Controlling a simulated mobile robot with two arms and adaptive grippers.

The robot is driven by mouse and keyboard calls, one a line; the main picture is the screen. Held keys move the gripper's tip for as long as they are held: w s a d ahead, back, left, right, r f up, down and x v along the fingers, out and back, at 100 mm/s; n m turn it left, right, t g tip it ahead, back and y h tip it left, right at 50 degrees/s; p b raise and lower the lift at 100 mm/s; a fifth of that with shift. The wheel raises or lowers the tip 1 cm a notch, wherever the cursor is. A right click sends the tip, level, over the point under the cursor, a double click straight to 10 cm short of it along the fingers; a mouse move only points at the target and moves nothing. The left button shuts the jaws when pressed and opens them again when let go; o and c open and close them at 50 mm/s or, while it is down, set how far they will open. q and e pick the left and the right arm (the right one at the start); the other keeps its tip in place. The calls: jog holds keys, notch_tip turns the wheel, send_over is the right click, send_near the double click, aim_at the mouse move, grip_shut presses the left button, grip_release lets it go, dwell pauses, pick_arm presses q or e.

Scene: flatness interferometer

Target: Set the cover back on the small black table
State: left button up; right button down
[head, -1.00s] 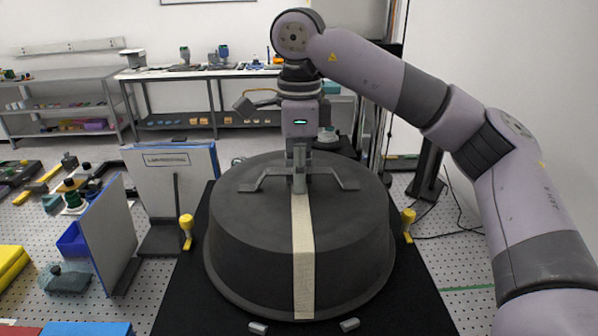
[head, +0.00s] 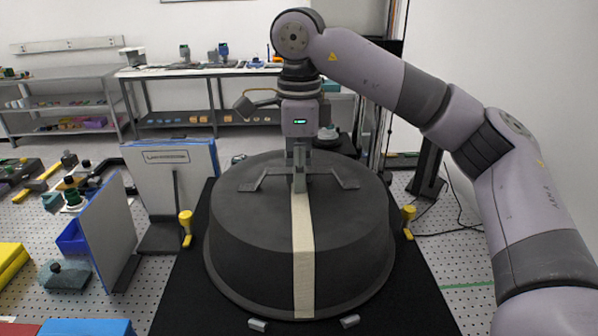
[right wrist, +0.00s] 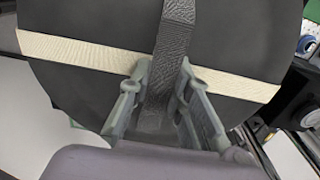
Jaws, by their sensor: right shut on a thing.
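The cover (head: 345,235) is a large round dark grey drum with a cream stripe running over its top and down its front. It sits on or just over the small black table (head: 415,300); I cannot tell if its bottom rim touches. A grey strap handle spans its top. My right gripper (head: 299,185) is shut on that handle from above. In the right wrist view, the handle (right wrist: 172,55) passes between the fingers of the gripper (right wrist: 160,110), with the cover's top (right wrist: 100,75) behind it. My left gripper is not in view.
Yellow posts stand left (head: 186,228) and right (head: 408,220) of the cover. Small grey blocks (head: 258,325) lie at its front. Upright panels (head: 108,232) stand at the left on the perforated bench. A shelf table (head: 230,72) stands at the back.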

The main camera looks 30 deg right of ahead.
jog(key=shift+f, duration=0.15)
jog(key=c, duration=1.4)
grip_release()
notch_tip(320, 180, up, 12)
